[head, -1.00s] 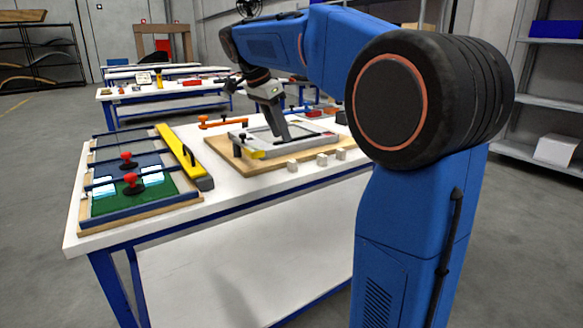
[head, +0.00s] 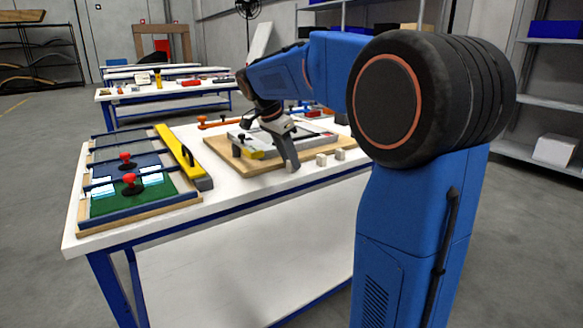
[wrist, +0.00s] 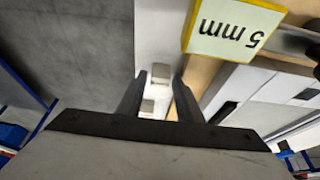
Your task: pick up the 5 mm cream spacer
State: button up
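Small cream spacer blocks stand in a row near the table's front edge. In the head view two show, a middle one (head: 321,159) and a right one (head: 340,154); my gripper (head: 291,165) covers the place left of them. In the wrist view two pale blocks, one farther (wrist: 160,72) and one nearer (wrist: 147,106), show between the fingers of my gripper (wrist: 160,80). The fingers are apart, with gaps beside the blocks. A yellow-edged "5 mm" label (wrist: 230,28) appears upside down beside them. I cannot tell which block is 5 mm.
A wooden board (head: 245,168) with a grey fixture lies just behind the spacers. A yellow level-like bar (head: 183,155) and a framed panel with red knobs (head: 130,182) are at the left. The white tabletop (head: 235,195) is bare left of my gripper.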

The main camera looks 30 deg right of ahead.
jog(key=shift+c, duration=0.4)
jog(key=c, duration=0.7)
jog(key=shift+r, duration=0.1)
jog(key=shift+c, duration=0.2)
